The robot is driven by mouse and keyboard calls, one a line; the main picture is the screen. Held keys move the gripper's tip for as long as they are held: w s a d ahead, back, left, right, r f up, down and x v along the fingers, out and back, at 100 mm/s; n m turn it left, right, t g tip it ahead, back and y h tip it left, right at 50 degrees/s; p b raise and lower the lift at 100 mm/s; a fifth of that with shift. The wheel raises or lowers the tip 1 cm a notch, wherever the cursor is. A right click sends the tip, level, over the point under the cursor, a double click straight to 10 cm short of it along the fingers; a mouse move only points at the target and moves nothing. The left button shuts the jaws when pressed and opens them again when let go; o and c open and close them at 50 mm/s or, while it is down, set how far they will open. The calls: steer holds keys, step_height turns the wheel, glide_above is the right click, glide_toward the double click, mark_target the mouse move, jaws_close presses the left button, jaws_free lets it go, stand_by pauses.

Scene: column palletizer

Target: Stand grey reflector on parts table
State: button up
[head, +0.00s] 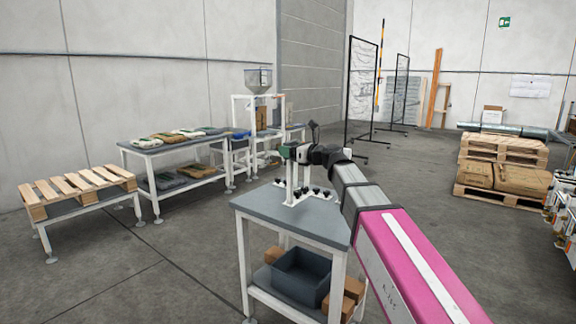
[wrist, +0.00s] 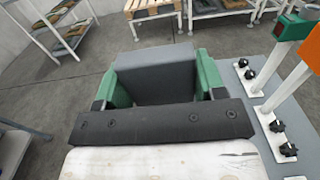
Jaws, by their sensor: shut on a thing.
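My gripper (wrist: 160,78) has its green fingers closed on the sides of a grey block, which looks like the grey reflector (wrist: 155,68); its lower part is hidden. In the head view my gripper (head: 288,152) is over the back part of the parts table (head: 262,207), which has a grey top and white legs. In the wrist view the tabletop (wrist: 236,78) shows right of the gripper, with floor beyond the reflector. I cannot tell whether the reflector touches the table.
Posts on white bases with black knobs (wrist: 277,126) stand close right of my gripper; one carries a green head (wrist: 292,27), another an orange one (wrist: 306,50). A grey bin (head: 300,276) and cartons sit on the lower shelf. Open floor lies behind the table.

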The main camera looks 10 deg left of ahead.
step_height(320, 180, down, 6)
steer(key=w+a, duration=0.1)
steer(key=w, duration=0.1)
steer(key=shift+w+a, duration=0.2)
steer(key=shift+a, duration=0.05)
steer(key=o, duration=1.4)
steer(key=shift+o, duration=0.2)
steer(key=shift+r, duration=0.1)
steer(key=v, duration=1.2)
